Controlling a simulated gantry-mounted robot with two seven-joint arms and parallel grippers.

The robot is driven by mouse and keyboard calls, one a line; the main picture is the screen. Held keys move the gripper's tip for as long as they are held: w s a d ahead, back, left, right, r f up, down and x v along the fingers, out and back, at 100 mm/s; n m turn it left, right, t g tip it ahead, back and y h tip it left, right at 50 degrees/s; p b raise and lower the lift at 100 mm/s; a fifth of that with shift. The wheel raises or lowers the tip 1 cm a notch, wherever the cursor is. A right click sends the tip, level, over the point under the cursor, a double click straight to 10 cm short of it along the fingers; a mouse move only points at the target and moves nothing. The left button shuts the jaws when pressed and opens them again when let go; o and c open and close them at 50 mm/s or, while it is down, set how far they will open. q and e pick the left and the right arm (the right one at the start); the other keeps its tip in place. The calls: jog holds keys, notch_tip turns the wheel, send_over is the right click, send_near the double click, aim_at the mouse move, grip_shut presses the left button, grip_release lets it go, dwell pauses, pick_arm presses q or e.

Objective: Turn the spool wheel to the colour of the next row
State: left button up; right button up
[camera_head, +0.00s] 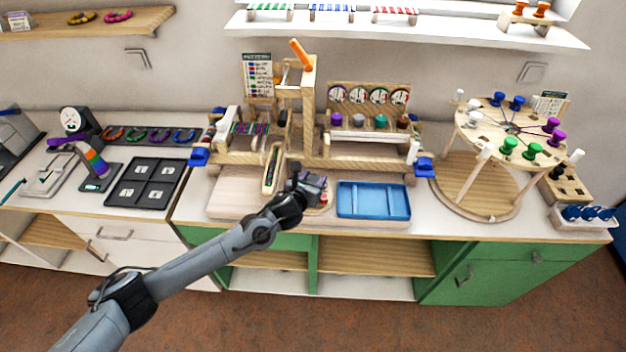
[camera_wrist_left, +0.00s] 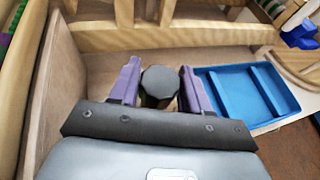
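My left gripper (camera_head: 311,183) hangs over the bench between the bead loom and the blue tray. In the left wrist view its two purple fingers (camera_wrist_left: 160,88) stand on either side of a dark, many-sided knob (camera_wrist_left: 160,80), with narrow gaps beside it, so they look open. In the head view a small round wooden base with a red piece (camera_head: 324,198) shows under the gripper; this may be the spool wheel, but the gripper hides most of it. The bead loom (camera_head: 248,129) holds coloured rows behind. A card with coloured lines (camera_head: 258,74) stands at the back. My right gripper is out of view.
The blue tray (camera_head: 373,213) is close on the right and looks empty; it also shows in the left wrist view (camera_wrist_left: 216,88). A wooden frame with an orange handle (camera_head: 299,53) rises behind. A round stand with coloured spools (camera_head: 471,116) is at far right.

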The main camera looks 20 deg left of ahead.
pick_arm(q)
jog(key=shift+c, duration=0.8)
jog(key=shift+n+y, duration=0.3)
